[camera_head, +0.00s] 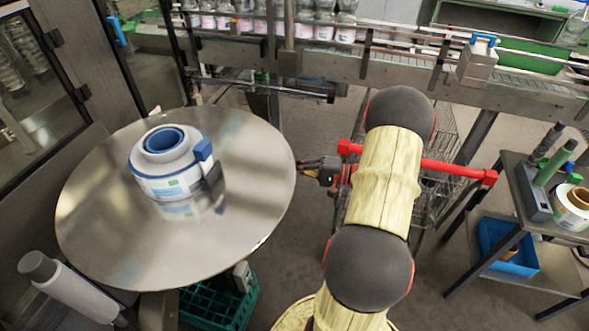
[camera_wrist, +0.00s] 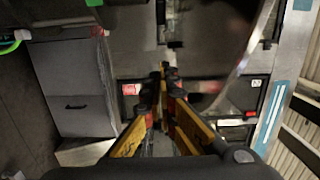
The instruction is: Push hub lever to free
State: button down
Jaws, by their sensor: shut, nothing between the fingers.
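A large round metal disc (camera_head: 95,215) fills the left of the head view. On it sits a white label reel (camera_head: 167,187) around a blue hub (camera_head: 165,140). A blue lever (camera_head: 203,150) stands out at the hub's right side, with a dark block (camera_head: 212,177) just below it. My gripper (camera_head: 303,166) is at the disc's right edge, pointing left, clear of the reel and lever. Its fingers are together and empty in the wrist view (camera_wrist: 165,75). I cannot make out the lever in the wrist view.
A conveyor (camera_head: 400,75) with several jars runs along the back. A wire cart (camera_head: 440,130) stands behind my arm. A side table (camera_head: 525,205) is at right, with a blue bin (camera_head: 508,247) below. A grey cylinder (camera_head: 70,287) is at lower left, a green crate (camera_head: 215,305) below the disc.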

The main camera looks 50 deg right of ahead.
jog(key=a, duration=0.2)
jog(key=w+a+b, duration=0.1)
jog(key=a, duration=0.2)
dwell(0.6)
